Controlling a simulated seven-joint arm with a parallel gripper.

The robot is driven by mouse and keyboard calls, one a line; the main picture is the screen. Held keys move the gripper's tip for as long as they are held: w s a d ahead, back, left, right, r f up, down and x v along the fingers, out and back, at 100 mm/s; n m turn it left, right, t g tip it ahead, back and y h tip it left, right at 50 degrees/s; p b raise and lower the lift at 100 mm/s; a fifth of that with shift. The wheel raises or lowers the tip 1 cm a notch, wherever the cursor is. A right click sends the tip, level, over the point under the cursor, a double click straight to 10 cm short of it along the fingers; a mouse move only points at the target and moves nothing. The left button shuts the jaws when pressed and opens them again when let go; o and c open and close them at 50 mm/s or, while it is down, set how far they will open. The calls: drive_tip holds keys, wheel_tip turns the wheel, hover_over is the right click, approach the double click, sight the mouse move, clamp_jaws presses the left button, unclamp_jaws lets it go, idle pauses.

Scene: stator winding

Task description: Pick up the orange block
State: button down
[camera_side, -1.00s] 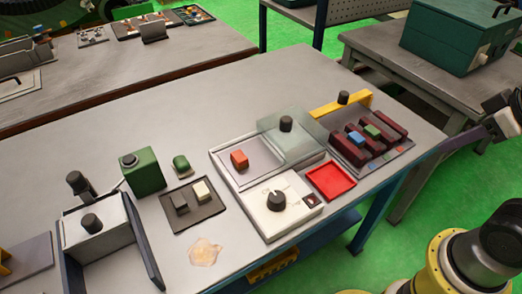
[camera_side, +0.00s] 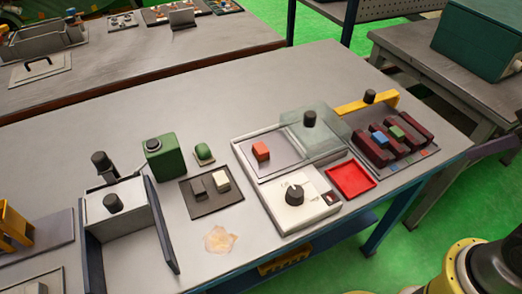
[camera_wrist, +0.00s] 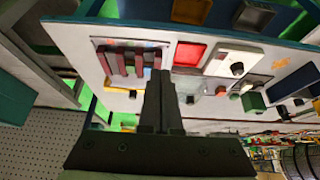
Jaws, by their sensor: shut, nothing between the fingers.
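The orange block (camera_side: 261,151) sits on the grey plate of a white device, beside a clear lid, in the side view. In the wrist view a small orange-red shape (camera_wrist: 221,91), probably the same block, shows right of the fingers. My gripper (camera_wrist: 159,74) has its two dark fingers together with nothing between them. It is well apart from the block, and the fingers cover part of the bench. In the side view the gripper is out of the picture.
A clear lid with a black knob (camera_side: 310,119) stands beside the block. A black dial (camera_side: 294,195) and a red tray (camera_side: 350,181) are nearby. A dark rack (camera_side: 398,137) holds a blue and a green block. The bench's far middle is clear.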

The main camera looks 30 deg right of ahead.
drive_tip(key=shift+c, duration=1)
unclamp_jaws()
